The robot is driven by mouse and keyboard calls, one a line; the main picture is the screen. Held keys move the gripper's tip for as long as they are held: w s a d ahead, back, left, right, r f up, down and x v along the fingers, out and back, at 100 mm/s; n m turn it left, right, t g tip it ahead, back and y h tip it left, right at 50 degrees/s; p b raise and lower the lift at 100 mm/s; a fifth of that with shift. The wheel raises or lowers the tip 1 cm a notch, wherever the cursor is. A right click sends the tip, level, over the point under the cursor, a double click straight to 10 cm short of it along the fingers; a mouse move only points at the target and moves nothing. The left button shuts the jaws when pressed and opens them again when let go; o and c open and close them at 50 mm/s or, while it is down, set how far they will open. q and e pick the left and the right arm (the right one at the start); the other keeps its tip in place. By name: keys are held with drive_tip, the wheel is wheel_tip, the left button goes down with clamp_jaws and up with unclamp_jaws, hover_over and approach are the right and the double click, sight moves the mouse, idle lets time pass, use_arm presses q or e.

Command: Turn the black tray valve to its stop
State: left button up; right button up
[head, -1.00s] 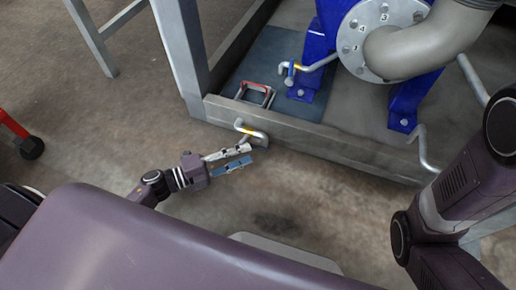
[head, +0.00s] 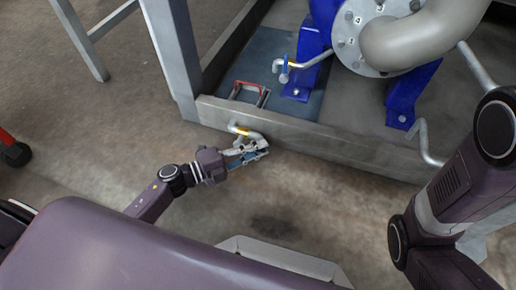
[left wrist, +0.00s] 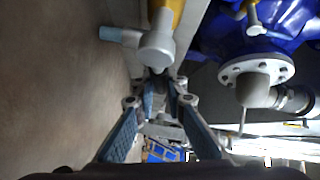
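A short bent grey pipe with a yellow band (head: 243,131) comes out of the tray's front wall (head: 300,138). In the left wrist view the pipe's yellow band (left wrist: 172,10) and its grey fitting (left wrist: 155,50) show close up, with a pale blue-grey stub (left wrist: 119,35) pointing left. My left gripper (head: 262,152) is just below this pipe in the head view. Its fingers are open (left wrist: 160,92), with a narrow gap and nothing clearly between them. I cannot tell whether the tips touch the fitting. My right gripper is not in view.
Inside the tray are a blue pump (head: 318,50), a pipe with a blue-handled valve (head: 284,68) and a red-handled frame (head: 250,88). A grey upright post (head: 172,60) stands left of the tray.

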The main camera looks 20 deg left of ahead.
use_arm(q)
clamp_jaws()
drive_tip(key=shift+p, duration=0.7)
drive_tip(key=shift+f+m+y+p, duration=0.2)
drive_tip(key=shift+m+y+p, duration=0.25)
drive_tip(key=shift+p, duration=0.35)
drive_tip(key=shift+f+g, duration=0.3)
drive_tip(key=o, duration=0.7)
unclamp_jaws()
